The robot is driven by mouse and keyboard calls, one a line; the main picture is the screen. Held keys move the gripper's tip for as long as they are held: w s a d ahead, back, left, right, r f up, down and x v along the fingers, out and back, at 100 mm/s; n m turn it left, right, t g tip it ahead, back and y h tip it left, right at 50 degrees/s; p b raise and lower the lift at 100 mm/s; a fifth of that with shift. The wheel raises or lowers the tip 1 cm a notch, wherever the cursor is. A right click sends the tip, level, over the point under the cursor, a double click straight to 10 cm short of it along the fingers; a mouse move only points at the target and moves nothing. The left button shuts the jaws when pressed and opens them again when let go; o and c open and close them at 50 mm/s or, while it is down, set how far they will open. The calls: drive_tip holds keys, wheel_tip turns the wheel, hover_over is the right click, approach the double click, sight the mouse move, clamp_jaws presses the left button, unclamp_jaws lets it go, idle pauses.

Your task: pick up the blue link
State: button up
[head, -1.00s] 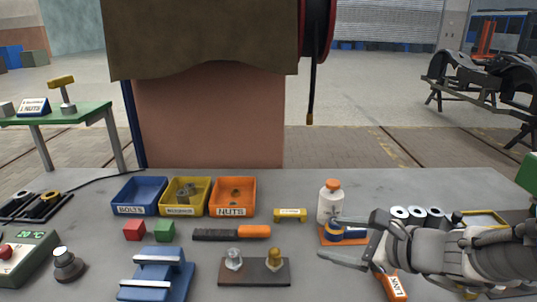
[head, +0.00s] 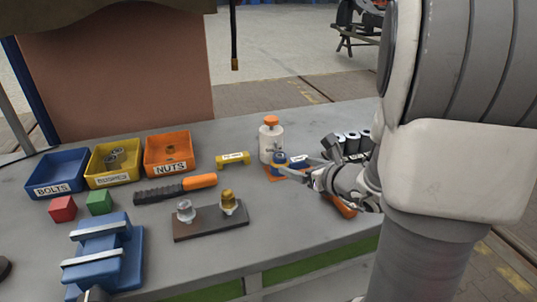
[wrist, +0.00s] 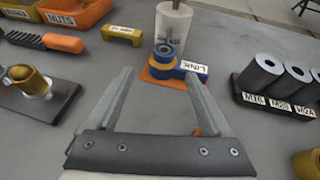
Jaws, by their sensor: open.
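The blue link (wrist: 191,69) lies on an orange pad (wrist: 152,76) and carries a white LINK label in the wrist view. A round eye with blue and yellow bands (wrist: 163,59) is at its left end. In the head view the link (head: 298,160) is partly hidden by my fingers. My gripper (head: 304,159) is open with nothing between its fingers. In the wrist view its fingers (wrist: 160,75) point toward the link from the near side; I cannot tell whether they touch it.
A white bottle with an orange cap (head: 271,140) stands right behind the link. Labelled dark cylinders (wrist: 282,85) stand to the right. A yellow block (head: 233,159) and an orange-handled tool (head: 178,188) lie left. Grey table is clear in front of the bolt stand.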

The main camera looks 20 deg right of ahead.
sight(281, 156)
drive_tip(key=x, duration=0.6)
drive_tip(key=shift+s+b, duration=0.1)
drive_tip(key=shift+b, duration=0.2)
drive_tip(key=shift+d+r+x, duration=0.1)
drive_tip(key=shift+d+x, duration=0.05)
drive_tip(key=shift+x, duration=0.8)
drive_tip(key=shift+d+r+x, duration=0.1)
drive_tip(key=shift+x, duration=0.85)
drive_tip(key=shift+d+r+x, duration=0.1)
drive_tip(key=shift+d+x, duration=0.05)
drive_tip(key=shift+x, duration=0.75)
clamp_jaws()
drive_tip(key=shift+w, duration=0.2)
